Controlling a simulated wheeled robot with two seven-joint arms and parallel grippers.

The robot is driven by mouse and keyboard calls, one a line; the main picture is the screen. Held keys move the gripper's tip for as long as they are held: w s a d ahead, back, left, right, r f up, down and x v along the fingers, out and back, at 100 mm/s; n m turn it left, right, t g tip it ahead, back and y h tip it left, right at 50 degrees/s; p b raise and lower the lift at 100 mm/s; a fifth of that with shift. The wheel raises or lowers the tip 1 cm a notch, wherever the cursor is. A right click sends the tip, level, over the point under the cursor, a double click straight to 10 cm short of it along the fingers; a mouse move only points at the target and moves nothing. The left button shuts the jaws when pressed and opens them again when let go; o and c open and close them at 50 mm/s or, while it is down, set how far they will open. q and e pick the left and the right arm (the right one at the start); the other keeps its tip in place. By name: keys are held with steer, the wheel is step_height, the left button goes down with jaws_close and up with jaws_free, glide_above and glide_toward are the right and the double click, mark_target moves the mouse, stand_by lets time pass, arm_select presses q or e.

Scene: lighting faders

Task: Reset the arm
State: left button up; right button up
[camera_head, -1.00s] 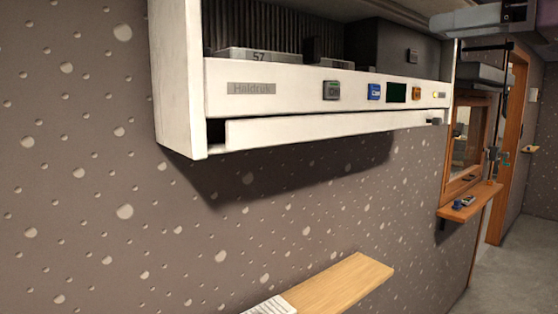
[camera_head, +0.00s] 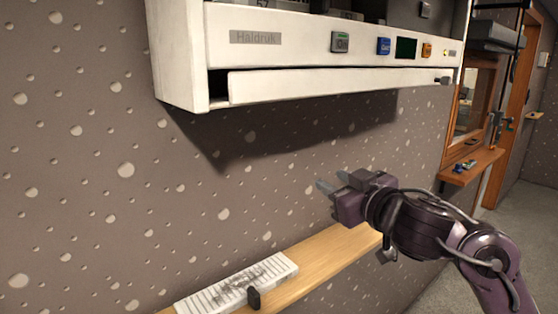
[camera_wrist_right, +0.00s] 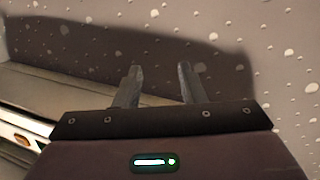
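My right gripper (camera_head: 331,182) shows in the head view, its arm coming in from the lower right. Its fingers point left and are in the air in front of the speckled wall, above the wooden shelf in the picture and below the white cabinet. In the right wrist view the two grey fingers (camera_wrist_right: 158,85) stand apart with nothing between them. My left gripper is not in view. A white panel (camera_head: 225,288) with dark marks and a black knob (camera_head: 254,298) lies on the wooden shelf (camera_head: 330,252), to the lower left of the gripper.
A wooden ledge (camera_head: 474,166) with small items sits farther right, beside a window. The air left of the gripper looks free.

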steer(key=s+d+f+m+g+h, duration=0.25)
steer(key=s+f, duration=0.25)
steer(key=f, duration=0.7)
steer(key=s+d+f+m+g+h, duration=0.2)
steer(key=s+f+h, duration=0.15)
steer(key=f, duration=0.85)
steer(key=s+d+f+g+h, duration=0.15)
steer(key=s+f+g, duration=0.25)
steer(key=s+f, duration=0.45)
steer(key=s+d+f+g+y, duration=0.1)
steer(key=s+d+f+g, duration=0.3)
steer(key=s, duration=0.7)
step_height(320, 180, down, 35)
steer(key=s+a+b, duration=0.1)
steer(key=s+b, duration=0.2)
steer(key=b, duration=0.1)
steer(key=s+d+f+g+b, duration=0.2)
steer(key=s+d+f+b, duration=0.1)
steer(key=s+f, duration=1.6)
step_height(320, 180, down, 3)
steer(key=shift+s+d+r+h, duration=0.1)
steer(key=shift+s+d+h, duration=0.05)
steer(key=shift+h, duration=0.2)
steer(key=shift+m, duration=0.25)
steer(key=shift+c, duration=0.3)
